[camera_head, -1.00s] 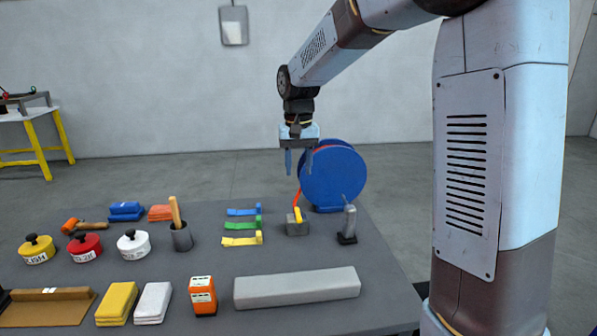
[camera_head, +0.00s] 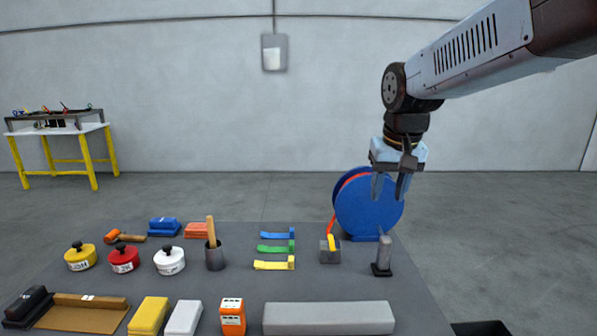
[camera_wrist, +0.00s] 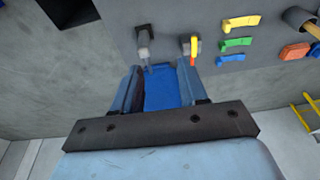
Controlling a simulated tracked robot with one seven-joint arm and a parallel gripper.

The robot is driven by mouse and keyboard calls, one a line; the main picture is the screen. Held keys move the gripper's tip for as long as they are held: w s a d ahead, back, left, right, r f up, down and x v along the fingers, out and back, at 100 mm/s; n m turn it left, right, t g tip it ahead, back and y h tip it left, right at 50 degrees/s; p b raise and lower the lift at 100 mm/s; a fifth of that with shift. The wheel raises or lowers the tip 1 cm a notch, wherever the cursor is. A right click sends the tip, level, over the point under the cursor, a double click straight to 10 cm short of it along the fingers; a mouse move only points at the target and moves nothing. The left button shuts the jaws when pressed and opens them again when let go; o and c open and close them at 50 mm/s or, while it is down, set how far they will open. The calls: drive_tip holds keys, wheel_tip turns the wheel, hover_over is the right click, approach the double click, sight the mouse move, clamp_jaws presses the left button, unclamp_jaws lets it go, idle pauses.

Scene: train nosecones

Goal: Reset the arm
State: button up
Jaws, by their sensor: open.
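My gripper (camera_head: 391,187) hangs with its fingers down at the right of the head view, in front of the blue hose reel (camera_head: 368,212). It is open, with nothing between its fingers in the head view. In the wrist view the gripper (camera_wrist: 160,70) points toward the table, and the blue reel (camera_wrist: 166,92) shows between and beyond its fingers. My arm reaches in from the upper right of the head view, bent downward at the wrist.
The grey table (camera_head: 240,290) holds yellow, red and white lidded pots, a cup (camera_head: 214,256) with a wooden handle, coloured clips, blocks and a long grey bar (camera_head: 328,318). A grey upright tool (camera_head: 382,257) stands near the right edge. A yellow-legged bench (camera_head: 58,140) stands far left.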

drive_tip(key=s+d+f+t, duration=0.1)
drive_tip(key=s+d, duration=0.4)
drive_tip(key=s, duration=0.9)
drive_tip(key=shift+t, duration=0.9)
